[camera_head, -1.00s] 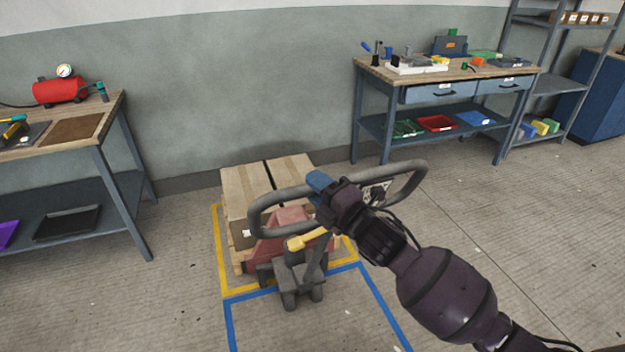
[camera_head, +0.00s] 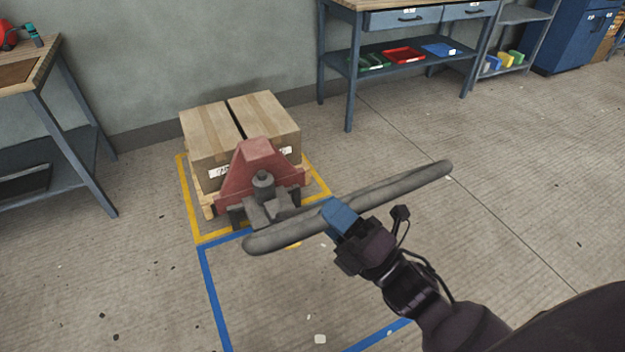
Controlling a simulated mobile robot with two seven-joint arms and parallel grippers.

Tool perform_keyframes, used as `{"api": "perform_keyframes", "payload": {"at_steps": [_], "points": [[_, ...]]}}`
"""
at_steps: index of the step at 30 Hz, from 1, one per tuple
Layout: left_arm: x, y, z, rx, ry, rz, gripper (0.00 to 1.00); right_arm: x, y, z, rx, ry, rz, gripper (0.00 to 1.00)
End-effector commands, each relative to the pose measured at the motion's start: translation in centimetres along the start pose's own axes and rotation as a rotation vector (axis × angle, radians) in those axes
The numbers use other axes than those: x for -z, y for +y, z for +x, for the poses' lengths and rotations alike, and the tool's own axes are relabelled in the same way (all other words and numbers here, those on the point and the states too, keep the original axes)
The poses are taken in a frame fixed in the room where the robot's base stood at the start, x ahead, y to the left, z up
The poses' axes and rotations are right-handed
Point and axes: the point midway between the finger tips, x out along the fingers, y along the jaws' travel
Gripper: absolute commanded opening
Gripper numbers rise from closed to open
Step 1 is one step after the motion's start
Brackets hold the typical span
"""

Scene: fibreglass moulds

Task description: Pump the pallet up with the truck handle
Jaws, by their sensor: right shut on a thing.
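The grey loop handle (camera_head: 405,186) of the pallet truck lies low and nearly edge-on across the middle of the view. My right gripper (camera_head: 340,215) is shut on the handle bar near its middle. The truck's red body (camera_head: 258,170) stands behind it, with a dark grey pump unit (camera_head: 264,188) in front. The wooden pallet (camera_head: 208,204) carries cardboard boxes (camera_head: 212,137) inside a yellow floor outline. The pallet's height off the floor is hard to tell. My left gripper is not in view.
A blue floor outline (camera_head: 212,290) lies in front of the truck. A workbench (camera_head: 45,60) stands at left, another bench with drawers (camera_head: 400,18) at the back wall, and a shelf rack (camera_head: 520,60) beside it. The floor at right is clear.

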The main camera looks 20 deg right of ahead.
Motion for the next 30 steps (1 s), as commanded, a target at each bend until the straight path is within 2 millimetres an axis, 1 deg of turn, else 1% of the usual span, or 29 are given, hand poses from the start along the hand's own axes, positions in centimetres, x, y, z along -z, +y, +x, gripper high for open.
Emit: {"api": "perform_keyframes", "payload": {"at_steps": [1, 6, 9, 15, 27, 28, 30], "points": [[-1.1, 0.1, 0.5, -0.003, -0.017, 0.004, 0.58, 0.5, -1.4, -1.4, 0.019, -0.003, 0.008, 0.0], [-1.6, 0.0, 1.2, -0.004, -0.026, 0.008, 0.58, 1.4, -2.1, -3.7, 0.014, -0.003, 0.006, 0.0], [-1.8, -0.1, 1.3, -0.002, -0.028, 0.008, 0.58, 1.8, -2.4, -4.6, 0.013, -0.002, 0.005, 0.0], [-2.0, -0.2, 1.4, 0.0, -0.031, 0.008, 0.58, 2.1, -2.6, -5.4, 0.008, -0.001, 0.003, 0.0], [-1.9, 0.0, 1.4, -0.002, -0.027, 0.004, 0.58, 2.2, -2.6, -5.4, 0.006, -0.001, 0.002, 0.0], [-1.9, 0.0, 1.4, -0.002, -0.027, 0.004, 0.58, 2.2, -2.6, -5.4, 0.006, -0.001, 0.002, 0.32], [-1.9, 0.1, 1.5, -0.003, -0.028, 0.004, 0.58, 2.1, -2.6, -5.4, 0.005, -0.001, 0.002, 0.42]]}}
